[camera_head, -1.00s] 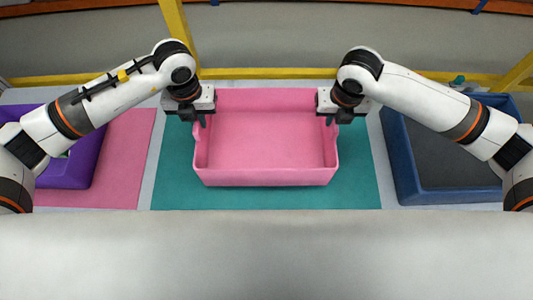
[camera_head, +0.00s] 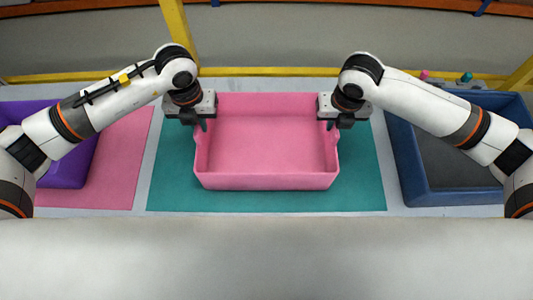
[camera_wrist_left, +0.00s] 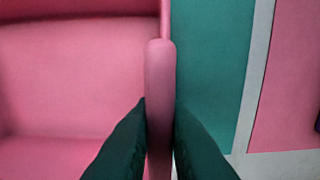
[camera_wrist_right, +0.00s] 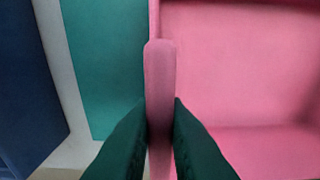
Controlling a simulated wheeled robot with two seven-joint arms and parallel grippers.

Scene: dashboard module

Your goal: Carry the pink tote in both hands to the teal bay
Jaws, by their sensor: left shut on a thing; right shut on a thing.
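The pink tote (camera_head: 265,181) is an open, empty box in the middle of the head view. It is over the teal bay (camera_head: 363,190), whose mat shows on its left, right and near sides. I cannot tell whether the tote touches the mat. My left gripper (camera_head: 203,122) is shut on the tote's left side, and the left wrist view shows its fingers around a pink upright part (camera_wrist_left: 160,95). My right gripper (camera_head: 332,122) is shut on the right side, with a matching pink part (camera_wrist_right: 160,95) between its fingers in the right wrist view.
A pink mat (camera_head: 115,175) with a purple bin (camera_head: 68,172) lies to the left. A blue-walled bin (camera_head: 455,197) with a dark floor stands to the right. A yellow rail (camera_head: 270,71) runs behind. Small pink and teal items (camera_head: 466,77) show at the back right.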

